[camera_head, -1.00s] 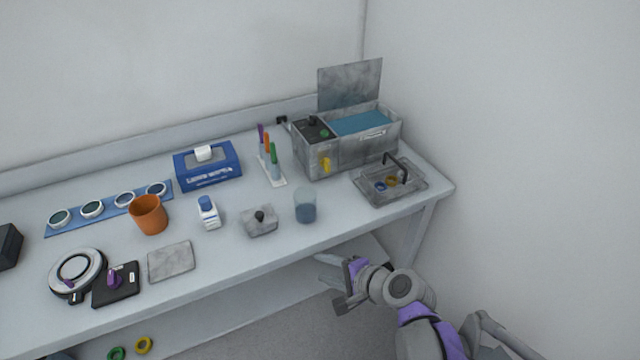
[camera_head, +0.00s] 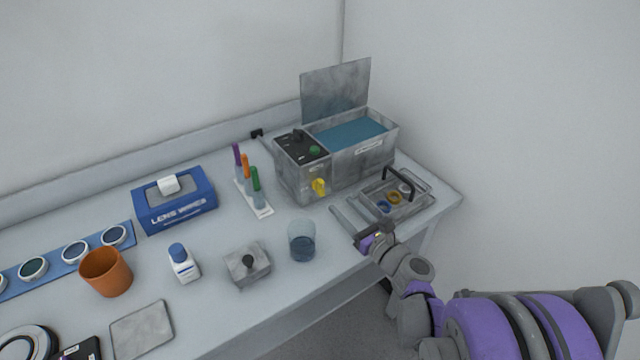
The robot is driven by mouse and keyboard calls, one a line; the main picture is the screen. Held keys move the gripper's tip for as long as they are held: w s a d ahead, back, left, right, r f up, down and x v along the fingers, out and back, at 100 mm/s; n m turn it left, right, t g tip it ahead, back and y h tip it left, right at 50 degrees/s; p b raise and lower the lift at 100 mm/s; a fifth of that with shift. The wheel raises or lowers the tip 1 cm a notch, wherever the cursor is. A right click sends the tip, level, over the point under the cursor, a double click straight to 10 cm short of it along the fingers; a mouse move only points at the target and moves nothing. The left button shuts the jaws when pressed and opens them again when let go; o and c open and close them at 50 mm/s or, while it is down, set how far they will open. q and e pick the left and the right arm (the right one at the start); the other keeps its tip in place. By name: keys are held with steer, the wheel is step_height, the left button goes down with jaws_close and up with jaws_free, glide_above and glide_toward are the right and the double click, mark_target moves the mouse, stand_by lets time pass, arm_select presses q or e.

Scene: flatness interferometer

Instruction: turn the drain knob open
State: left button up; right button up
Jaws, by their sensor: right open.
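The yellow drain knob (camera_head: 319,187) sits on the front face of a grey metal tank (camera_head: 364,160), near its lower left. The tank's lid stands raised and blue liquid fills it. My right gripper (camera_head: 348,224) is over the table's front edge, between the glass beaker and the tray. It is open and empty, below and to the right of the drain knob and apart from it. My left gripper is not in view.
A glass beaker (camera_head: 302,241) with blue liquid stands left of my right gripper. A metal tray (camera_head: 421,197) with a black handle and coloured rings lies to its right. A pen rack (camera_head: 263,211) stands left of the tank.

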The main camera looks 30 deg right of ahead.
mark_target(323, 187)
steer(key=w, duration=0.9)
steer(key=shift+a, duration=0.4)
steer(key=shift+c, duration=0.3)
jaws_close()
